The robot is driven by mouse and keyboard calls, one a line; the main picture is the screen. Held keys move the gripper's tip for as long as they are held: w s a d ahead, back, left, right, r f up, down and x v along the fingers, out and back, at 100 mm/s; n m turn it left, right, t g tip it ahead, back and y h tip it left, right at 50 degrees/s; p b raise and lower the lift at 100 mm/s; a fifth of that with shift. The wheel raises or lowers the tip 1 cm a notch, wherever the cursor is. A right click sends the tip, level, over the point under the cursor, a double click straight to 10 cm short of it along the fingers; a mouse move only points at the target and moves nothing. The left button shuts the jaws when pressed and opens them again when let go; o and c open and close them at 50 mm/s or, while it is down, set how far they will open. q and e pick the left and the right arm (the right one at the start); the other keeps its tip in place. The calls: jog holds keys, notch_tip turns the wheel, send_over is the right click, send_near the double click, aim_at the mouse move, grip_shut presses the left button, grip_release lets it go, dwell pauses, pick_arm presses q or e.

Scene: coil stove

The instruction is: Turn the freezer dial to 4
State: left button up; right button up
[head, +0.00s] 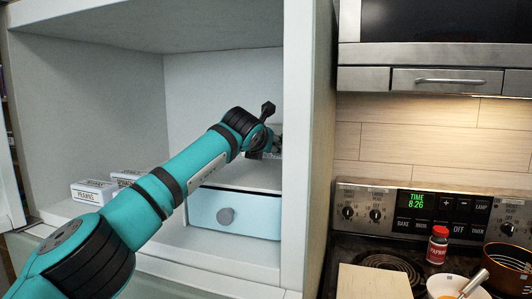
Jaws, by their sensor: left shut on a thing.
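My left arm reaches from the lower left into the open white compartment. My left gripper (272,143) is at the right rear of it, above the light blue drawer (240,215). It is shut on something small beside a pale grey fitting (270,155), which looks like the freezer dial. The arm and gripper hide most of it, so its number and pointer cannot be read. My right gripper is not in view.
Small white labelled boxes (92,191) stand at the compartment's left. The compartment's right wall (306,130) is close to the gripper. Further right are a coil stove (385,262), a red-capped jar (437,246), a cutting board (372,283) and pots.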

pick_arm(q)
jog(key=m+b, duration=0.1)
jog(key=m+y+b, duration=0.1)
jog(key=m, duration=0.1)
jog(key=shift+d+t+y, duration=0.15)
jog(key=shift+t+y, duration=0.15)
jog(key=shift+t, duration=0.1)
jog(key=shift+m+b, duration=0.4)
jog(key=shift+m, duration=0.2)
jog(key=shift+t, duration=0.3)
jog(key=o, duration=0.9)
